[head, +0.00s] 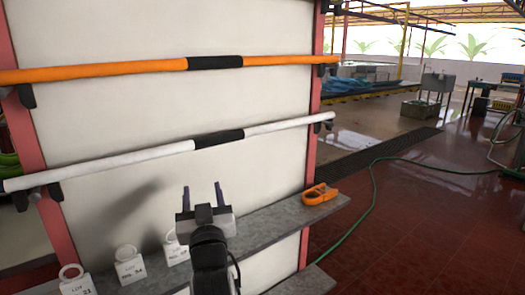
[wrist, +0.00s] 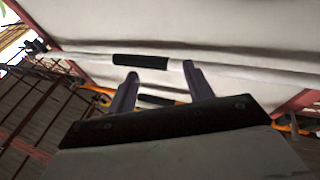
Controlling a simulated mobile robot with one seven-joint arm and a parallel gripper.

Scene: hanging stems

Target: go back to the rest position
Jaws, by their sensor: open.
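My gripper (head: 203,197) is open and empty in the head view. Its two fingers point up, in front of the pale wall panel and below the white bar (head: 110,159). In the wrist view the two fingers of my gripper (wrist: 159,85) stand apart with nothing between them close by. The white bar with its black middle sleeve (wrist: 141,62) shows beyond the fingertips there.
An orange bar (head: 110,71) with a black sleeve runs above the white one. A grey shelf (head: 265,222) below holds several white labelled tags (head: 129,266) and an orange tool (head: 320,194). A green hose (head: 372,195) lies on the open red tiled floor at right.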

